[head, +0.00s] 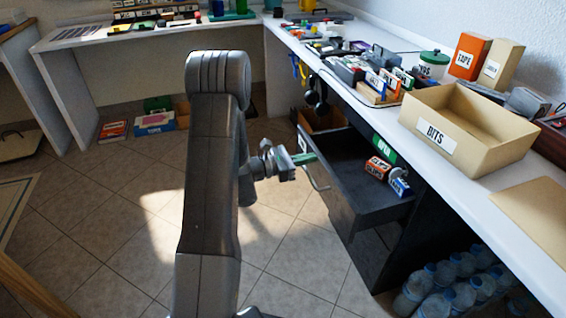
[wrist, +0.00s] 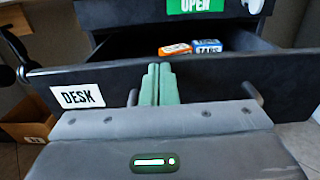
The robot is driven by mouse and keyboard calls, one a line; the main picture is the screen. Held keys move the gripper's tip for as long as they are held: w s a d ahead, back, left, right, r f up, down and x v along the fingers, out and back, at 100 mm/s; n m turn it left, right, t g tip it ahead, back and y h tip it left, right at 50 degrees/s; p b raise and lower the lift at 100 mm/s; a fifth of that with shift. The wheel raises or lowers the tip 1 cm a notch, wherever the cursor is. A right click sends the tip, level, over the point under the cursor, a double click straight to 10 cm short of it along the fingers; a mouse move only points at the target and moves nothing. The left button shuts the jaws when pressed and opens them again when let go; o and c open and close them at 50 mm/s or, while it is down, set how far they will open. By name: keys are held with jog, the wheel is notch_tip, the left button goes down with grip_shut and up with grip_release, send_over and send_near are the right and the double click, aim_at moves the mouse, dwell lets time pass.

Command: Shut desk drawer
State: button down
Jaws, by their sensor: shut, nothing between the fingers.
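The desk drawer (head: 345,200) is pulled out from under the white desk in the head view, dark with a metal handle. Its front panel (wrist: 215,91) fills the middle of the wrist view, with a white DESK label (wrist: 77,97). My gripper (head: 306,158) is shut and empty, with its green fingertips at the drawer front by the handle. In the wrist view the fingers (wrist: 159,84) stand upright before the front panel, between the handle's two ends. I cannot tell whether they touch it. Two small boxes, one orange (head: 377,168) and one blue (head: 399,182), lie inside the drawer.
A green OPEN sign (head: 384,150) is on the desk front above the drawer. A BITS box (head: 467,127) stands on the desktop. Several water bottles (head: 440,280) stand on the floor under the desk at right. The tiled floor (head: 110,220) at left is mostly clear.

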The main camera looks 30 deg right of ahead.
aim_at(320, 154)
jog(key=b+x, duration=0.1)
jog(key=x, duration=1.7)
jog(key=shift+s+f, duration=0.1)
jog(key=shift+s, duration=0.05)
jog(key=shift+d+r+b, duration=0.15)
jog(key=shift+r+b, duration=0.05)
jog(key=shift+b, duration=0.1)
jog(key=shift+r, duration=0.1)
jog(key=p+v, duration=0.1)
jog(key=v, duration=0.6)
jog(key=p+v, duration=0.1)
jog(key=v, duration=0.6)
jog(key=shift+f, duration=0.2)
